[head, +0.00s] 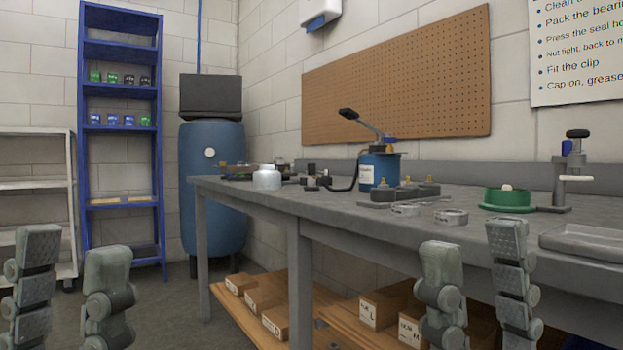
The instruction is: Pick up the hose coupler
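My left gripper (75,246) is at the lower left, away from the workbench, its two fingers apart with nothing between them. My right gripper (474,240) stands in front of the workbench (340,207), fingers apart and empty. On the bench, a black hose (345,184) runs left from a blue lever pump (378,168) toward small dark fittings (312,182). The hose coupler may be among these, but they are too small to tell which one it is. Neither gripper touches anything on the bench.
On the bench are a white jar (267,178), a grey block with brass-coloured fittings (398,193), metal rings (450,217), a green dish (506,198), a small press (573,170) and a grey tray (590,240). A blue rack (122,90) stands left.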

